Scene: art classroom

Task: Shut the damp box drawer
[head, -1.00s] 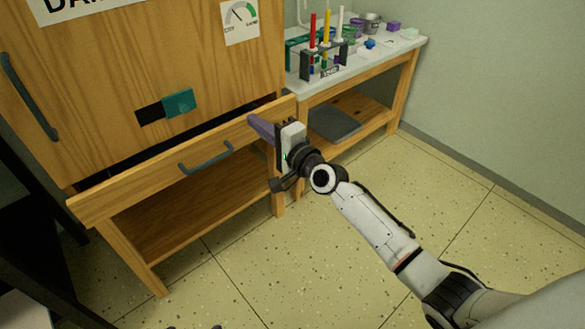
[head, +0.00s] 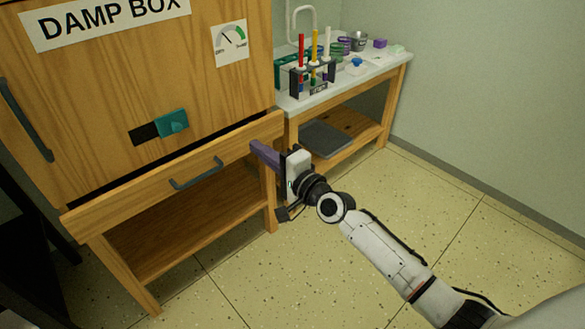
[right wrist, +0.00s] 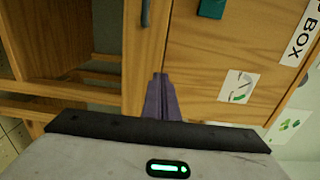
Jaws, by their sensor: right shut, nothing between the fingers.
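The damp box (head: 90,95) is a tall wooden cabinet with a "DAMP BOX" sign. Its drawer (head: 125,205) is the long wooden front below the doors, with a grey bar handle (head: 196,173). The drawer sits close to the cabinet, with a thin dark gap along its top edge. My right gripper (head: 254,148) is shut and empty, its purple fingertips at the drawer front's right end, right of the handle. In the right wrist view the shut fingers (right wrist: 162,98) point at the drawer front (right wrist: 142,70); contact seems likely but is not clear. My left gripper is out of view.
A side table (head: 345,85) with a pen rack (head: 312,80) and small pots stands right of the cabinet. An open wooden shelf (head: 180,230) lies under the drawer. The speckled floor at the right and front is clear.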

